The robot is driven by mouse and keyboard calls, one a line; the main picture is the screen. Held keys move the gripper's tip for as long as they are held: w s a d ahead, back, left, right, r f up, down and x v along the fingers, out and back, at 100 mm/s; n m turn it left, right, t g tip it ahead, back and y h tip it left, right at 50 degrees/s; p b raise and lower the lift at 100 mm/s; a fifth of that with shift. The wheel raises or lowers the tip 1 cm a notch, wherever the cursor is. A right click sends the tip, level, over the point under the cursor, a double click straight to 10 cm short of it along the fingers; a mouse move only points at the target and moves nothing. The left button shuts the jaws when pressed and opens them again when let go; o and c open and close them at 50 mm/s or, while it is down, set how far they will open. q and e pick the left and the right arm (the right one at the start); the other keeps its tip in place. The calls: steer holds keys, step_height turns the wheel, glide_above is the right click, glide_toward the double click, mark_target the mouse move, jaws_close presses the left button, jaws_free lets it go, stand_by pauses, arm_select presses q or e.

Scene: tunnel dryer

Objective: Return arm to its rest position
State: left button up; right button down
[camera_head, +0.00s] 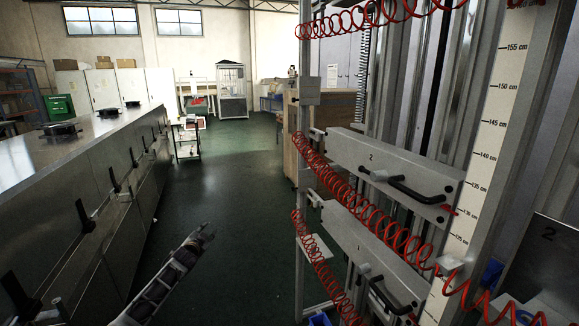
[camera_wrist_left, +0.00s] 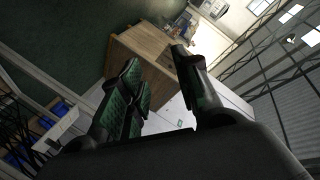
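My left arm (camera_head: 160,290) comes in from the bottom left of the head view. It reaches up over the dark green floor beside the long metal dryer. My left gripper (camera_head: 203,236) is at its end, small and dark, in free air and touching nothing that I can see. In the left wrist view the fingers of the left gripper (camera_wrist_left: 156,58) stand apart with nothing between them. Their green pads show on the left side. My right gripper and right arm are not in view.
The long metal dryer (camera_head: 60,185) with black handles runs along the left. On the right stands a rack with numbered grey panels (camera_head: 390,175), red coiled hoses (camera_head: 345,190) and a height scale (camera_head: 490,150). A small trolley (camera_head: 185,138) stands farther back. The floor (camera_head: 235,200) between is clear.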

arm_select(q)
steer(key=s+a+f+n+g, duration=0.1)
steer(key=s+f, duration=0.3)
steer(key=f, duration=0.4)
steer(key=s+a+f+n+g+y, duration=0.15)
steer(key=s+f, duration=0.25)
steer(key=f, duration=0.5)
steer(key=s+a+f+n+g, duration=0.15)
steer(key=s+f, duration=0.25)
steer(key=f, duration=0.4)
steer(key=s+d+f+g, duration=0.1)
steer(key=s+f+g, duration=0.3)
steer(key=s+f, duration=1.5)
steer(key=s+d+f+g, duration=0.2)
steer(key=s+f, duration=0.3)
steer(key=s, duration=1.1)
steer(key=s+d+f+n+g, duration=0.1)
steer(key=s+f, duration=0.5)
steer(key=s, duration=1)
steer(key=s+d+f+g+h, duration=0.1)
steer(key=s+d+f+g, duration=0.2)
steer(key=s, duration=1.3)
step_height(320, 180, down, 3)
steer(key=shift+s+d+f+n, duration=0.15)
steer(key=shift+s+d+n, duration=0.15)
steer(key=shift+s, duration=0.05)
